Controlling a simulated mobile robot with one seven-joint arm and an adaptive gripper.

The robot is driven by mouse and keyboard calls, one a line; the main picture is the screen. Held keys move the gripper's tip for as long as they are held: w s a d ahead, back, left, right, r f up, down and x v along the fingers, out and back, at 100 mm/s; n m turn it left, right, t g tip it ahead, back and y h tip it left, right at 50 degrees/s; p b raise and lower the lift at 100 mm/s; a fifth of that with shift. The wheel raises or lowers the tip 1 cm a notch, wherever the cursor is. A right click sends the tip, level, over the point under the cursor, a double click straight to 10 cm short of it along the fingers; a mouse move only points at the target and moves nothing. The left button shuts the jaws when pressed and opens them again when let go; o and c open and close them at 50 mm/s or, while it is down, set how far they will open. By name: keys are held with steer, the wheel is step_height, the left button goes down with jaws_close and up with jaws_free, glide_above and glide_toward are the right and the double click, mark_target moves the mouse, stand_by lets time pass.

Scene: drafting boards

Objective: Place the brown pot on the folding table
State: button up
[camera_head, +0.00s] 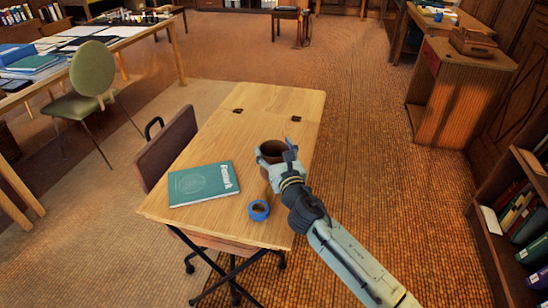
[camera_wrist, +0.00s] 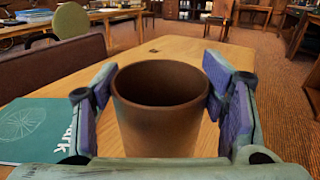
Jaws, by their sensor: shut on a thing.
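The brown pot (camera_wrist: 160,125) fills the middle of the wrist view, upright, with its open mouth showing. It also shows in the head view (camera_head: 271,151), partly hidden by my gripper. My gripper (camera_head: 279,162) is shut on the pot, with a purple-padded finger on each side of it in the wrist view. The folding table (camera_head: 262,100) has a light wooden top, and the pot is over its right side. The pot's base is hidden, so I cannot tell whether it touches the tabletop.
A teal book (camera_head: 203,184) lies on the left of the tabletop and a blue tape roll (camera_head: 258,210) near its front edge. The table's far part is clear. A bookshelf (camera_head: 512,235) stands at the right.

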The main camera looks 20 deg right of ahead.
mark_target(270, 151)
steer(key=shift+f+b, duration=0.75)
steer(key=shift+f, duration=0.95)
steer(key=shift+f, duration=0.1)
steer(key=shift+f, duration=0.1)
steer(key=o, duration=1.9)
steer(key=shift+c, duration=0.2)
